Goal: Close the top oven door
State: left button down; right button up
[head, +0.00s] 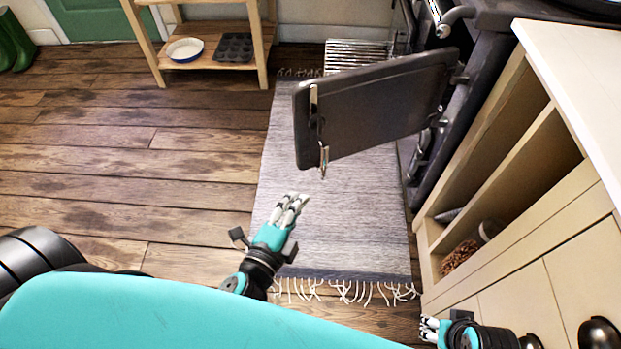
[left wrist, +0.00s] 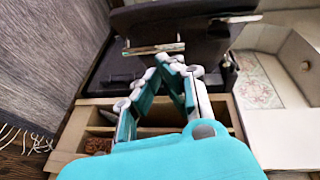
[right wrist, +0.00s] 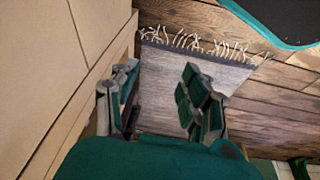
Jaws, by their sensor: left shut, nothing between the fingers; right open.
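The top oven door (head: 380,105) is a dark slab that stands swung open from the dark range (head: 475,100), out over the rug. Its hinge side is at the right, and a metal latch (head: 323,150) is on its free left edge. The door also shows at the top of the left wrist view (left wrist: 195,22). My left gripper (head: 292,203) is shut and empty, below and a little left of the free edge in the head view, apart from it. My right gripper (head: 430,328) is open and empty beside the cream cabinet; it also shows in the right wrist view (right wrist: 158,85).
A grey fringed rug (head: 330,220) lies on the wooden floor under the door. The cream cabinet with open shelves (head: 500,195) stands at the right, close to my right gripper. A wooden rack (head: 210,75) stands at the back.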

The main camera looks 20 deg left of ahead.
pick_arm(q)
notch_tip(320, 180, up, 4)
jog(key=m+t+b, duration=0.1)
jog(key=m, duration=0.1)
jog(key=p, duration=0.3)
send_near(303, 145)
jog(key=w+d+r, duration=0.3)
jog(key=w+r, duration=0.1)
jog(key=w, duration=0.2)
jog(key=shift+w+a, duration=0.35)
jog(key=shift+a, duration=0.05)
pick_arm(e)
notch_tip(303, 145, down, 10)
jog(key=shift+s+d, duration=0.15)
jog(key=shift+s, duration=0.05)
pick_arm(q)
jog(key=shift+a, duration=0.1)
